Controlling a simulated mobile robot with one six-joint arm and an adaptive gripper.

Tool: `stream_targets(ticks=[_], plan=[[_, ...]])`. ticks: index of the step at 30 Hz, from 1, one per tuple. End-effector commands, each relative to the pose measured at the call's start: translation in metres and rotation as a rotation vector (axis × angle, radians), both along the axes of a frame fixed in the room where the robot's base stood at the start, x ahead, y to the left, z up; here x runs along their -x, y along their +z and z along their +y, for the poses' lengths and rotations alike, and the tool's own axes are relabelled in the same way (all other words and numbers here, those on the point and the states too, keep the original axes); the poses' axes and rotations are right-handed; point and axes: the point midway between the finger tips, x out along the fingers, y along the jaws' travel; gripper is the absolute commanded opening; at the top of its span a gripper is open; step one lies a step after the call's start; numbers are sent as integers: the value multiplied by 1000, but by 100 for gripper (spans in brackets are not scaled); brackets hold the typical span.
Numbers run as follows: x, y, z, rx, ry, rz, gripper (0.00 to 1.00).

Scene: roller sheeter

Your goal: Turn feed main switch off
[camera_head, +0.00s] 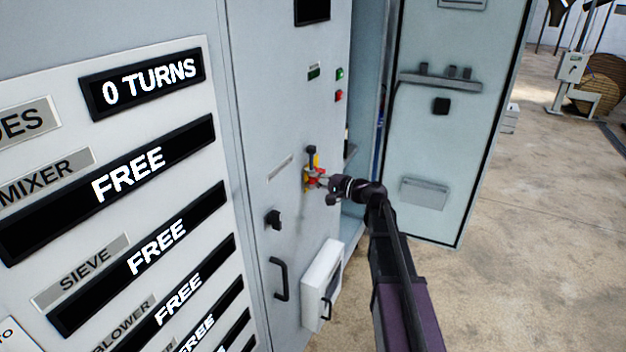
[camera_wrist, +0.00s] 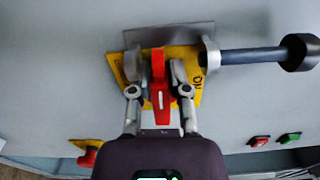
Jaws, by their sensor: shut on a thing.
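The feed main switch is a red rotary handle (camera_wrist: 159,85) on a yellow plate (camera_wrist: 199,93) with "ON" printed at its right side in the wrist view. In the head view the yellow and red switch (camera_head: 310,172) is on the grey cabinet front, partly hidden by my gripper (camera_head: 320,180). In the wrist view my gripper (camera_wrist: 162,82) has one finger on each side of the red handle and is shut on it. The handle runs up and down in that view. The plate's lower part is hidden by the fingers.
A metal rod with a black knob (camera_wrist: 300,52) sticks out right of the switch. Red (camera_wrist: 259,141) and green (camera_wrist: 290,138) buttons are below right. An open cabinet door (camera_head: 450,130) stands right of my arm. A white box (camera_head: 320,285) juts out below.

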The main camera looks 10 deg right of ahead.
Motion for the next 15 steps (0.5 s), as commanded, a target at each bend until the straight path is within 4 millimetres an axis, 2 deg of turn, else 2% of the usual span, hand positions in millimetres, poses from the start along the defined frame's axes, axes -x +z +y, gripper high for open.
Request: stream_targets(ticks=[15], plan=[[-3, -1, -2, 46, -7, -66, 0]])
